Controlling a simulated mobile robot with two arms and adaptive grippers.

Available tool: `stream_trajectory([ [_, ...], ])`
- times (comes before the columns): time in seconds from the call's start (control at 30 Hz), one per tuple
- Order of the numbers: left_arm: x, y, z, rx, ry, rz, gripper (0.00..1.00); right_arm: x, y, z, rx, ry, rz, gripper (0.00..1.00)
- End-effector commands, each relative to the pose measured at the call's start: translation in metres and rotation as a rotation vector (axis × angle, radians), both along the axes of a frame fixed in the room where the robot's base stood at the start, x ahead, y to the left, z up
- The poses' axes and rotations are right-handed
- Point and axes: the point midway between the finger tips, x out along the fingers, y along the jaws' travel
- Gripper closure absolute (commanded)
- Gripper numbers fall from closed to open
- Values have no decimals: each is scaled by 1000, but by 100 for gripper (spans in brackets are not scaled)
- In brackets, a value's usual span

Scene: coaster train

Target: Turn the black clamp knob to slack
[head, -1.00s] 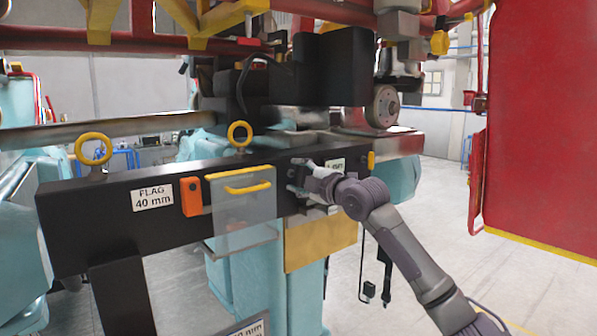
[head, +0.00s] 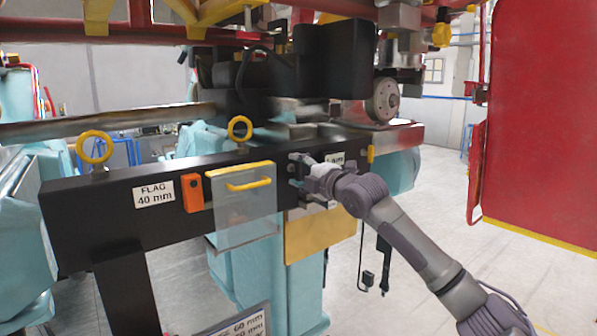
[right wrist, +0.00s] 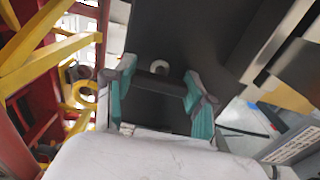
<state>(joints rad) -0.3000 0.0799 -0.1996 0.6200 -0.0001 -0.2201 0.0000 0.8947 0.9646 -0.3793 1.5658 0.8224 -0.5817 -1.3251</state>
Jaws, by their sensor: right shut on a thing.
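My right gripper (head: 298,170) is at the right part of the front face of a long black beam (head: 115,205). In the right wrist view, the two teal fingers of the same gripper (right wrist: 160,92) are closed on opposite sides of a dark bar, which appears to be the black clamp knob (right wrist: 160,84). A small pale round spot shows just beyond the bar. In the head view the knob is mostly hidden by the fingers, and its turn angle cannot be read. My left gripper is out of view.
A clear panel with a yellow handle (head: 249,184) and an orange block (head: 192,193) are left of my right gripper. A tan plate (head: 318,238) hangs below it. A large red panel (head: 535,120) stands at the right. Yellow rings (head: 94,147) rise from the beam.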

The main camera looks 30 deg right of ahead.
Motion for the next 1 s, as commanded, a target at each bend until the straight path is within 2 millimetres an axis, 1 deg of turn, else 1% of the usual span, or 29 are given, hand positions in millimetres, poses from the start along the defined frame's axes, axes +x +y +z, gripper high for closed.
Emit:
stream_trajectory([
  [0.03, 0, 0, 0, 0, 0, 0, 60, 1, 2, -4, -3, 8, 2, 40],
  [0.1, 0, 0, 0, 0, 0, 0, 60, 1, 2, -4, -3, 8, 2, 28],
  [0.17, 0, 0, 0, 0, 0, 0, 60, 0, 1, -3, -1, 6, 2, 19],
  [0.47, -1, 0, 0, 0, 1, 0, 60, 0, 0, -1, 0, 3, 1, 19],
  [0.57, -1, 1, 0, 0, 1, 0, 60, -5, -1, -2, -1, 3, -1, 19],
  [0.67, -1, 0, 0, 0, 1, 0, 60, -18, -3, -2, -4, 4, -2, 19],
  [0.9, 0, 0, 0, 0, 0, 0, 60, -69, -6, -4, -8, 10, -2, 19],
  [1.0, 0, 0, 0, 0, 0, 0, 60, -86, -7, -4, -9, 9, -2, 19],
])
